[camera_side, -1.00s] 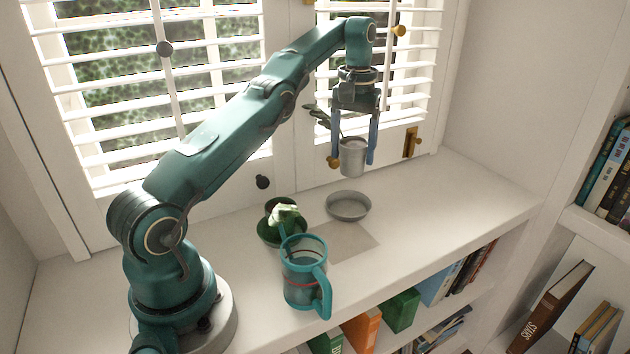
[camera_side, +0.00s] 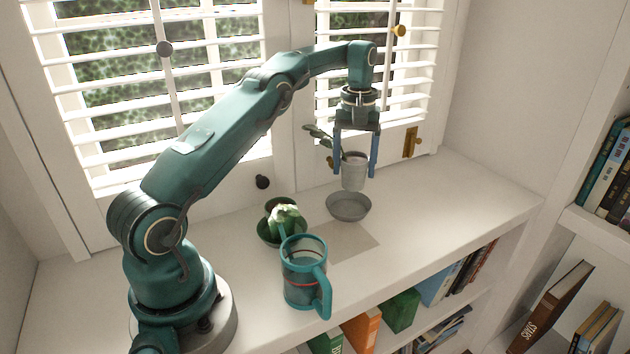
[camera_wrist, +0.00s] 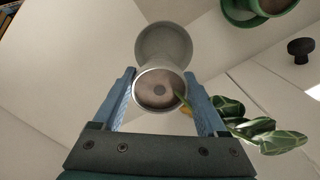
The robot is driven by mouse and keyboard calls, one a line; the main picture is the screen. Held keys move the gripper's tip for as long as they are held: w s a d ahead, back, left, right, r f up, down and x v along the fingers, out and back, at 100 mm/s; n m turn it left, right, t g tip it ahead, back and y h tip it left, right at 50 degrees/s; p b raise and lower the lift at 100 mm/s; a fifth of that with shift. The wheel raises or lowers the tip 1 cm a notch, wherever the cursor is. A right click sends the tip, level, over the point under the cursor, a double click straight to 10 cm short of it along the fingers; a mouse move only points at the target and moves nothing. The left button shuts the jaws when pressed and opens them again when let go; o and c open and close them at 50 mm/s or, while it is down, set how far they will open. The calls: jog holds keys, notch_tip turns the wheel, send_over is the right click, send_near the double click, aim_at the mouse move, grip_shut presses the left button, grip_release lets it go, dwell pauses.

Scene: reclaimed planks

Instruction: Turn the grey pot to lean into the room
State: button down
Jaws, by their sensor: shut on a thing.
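The grey pot (camera_side: 353,173) hangs upright between the blue fingers of my gripper (camera_side: 355,165), just above the grey saucer (camera_side: 348,207). My gripper is shut on the pot. A plant with dark leaves (camera_side: 318,133) rises from the pot and leans left, towards the window. In the wrist view the pot's soil (camera_wrist: 158,90) shows between the fingers, with the saucer (camera_wrist: 165,42) beyond it. The leaves (camera_wrist: 265,135) spread to the right there. I cannot tell if the pot's base touches the saucer.
A green pot with a plant (camera_side: 283,218) on a green saucer stands left of the grey saucer. A teal mug (camera_side: 304,272) stands in front of it. Shuttered windows (camera_side: 170,80) are close behind. The shelf (camera_side: 460,195) to the right is clear.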

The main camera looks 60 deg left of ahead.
aim_at(350, 181)
jog(key=shift+s+d+f+n, duration=0.15)
jog(key=shift+s+f+n, duration=0.15)
jog(key=shift+f, duration=0.3)
jog(key=shift+s+d+f, duration=0.15)
jog(key=shift+s+f, duration=0.15)
jog(key=shift+f, duration=0.1)
jog(key=shift+f, duration=0.15)
jog(key=shift+f, duration=1.25)
grip_release()
